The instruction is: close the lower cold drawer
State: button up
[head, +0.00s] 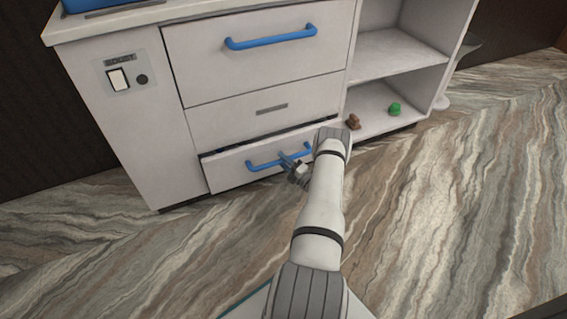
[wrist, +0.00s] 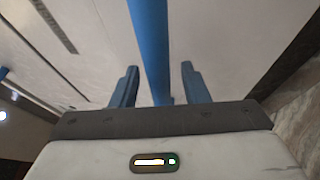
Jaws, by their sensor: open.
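The lower cold drawer (head: 228,172) is white and stands slightly open, with a dark gap along its top edge. Its blue bar handle (head: 262,164) runs across its front. My gripper (head: 287,158) is at this handle, right of its middle. In the wrist view the blue handle (wrist: 150,45) runs between the two open fingers of my gripper (wrist: 158,85), with space visible on both sides. I cannot tell whether any finger touches it. My arm hides part of the drawer's right end.
Open shelves at the right hold a brown item (head: 353,122) and a green item (head: 395,109). A switch panel (head: 119,79) is at the left. The floor (head: 130,260) in front is clear.

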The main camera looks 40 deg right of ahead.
jog(key=shift+w, duration=0.1)
jog(key=shift+c, duration=0.4)
grip_shut()
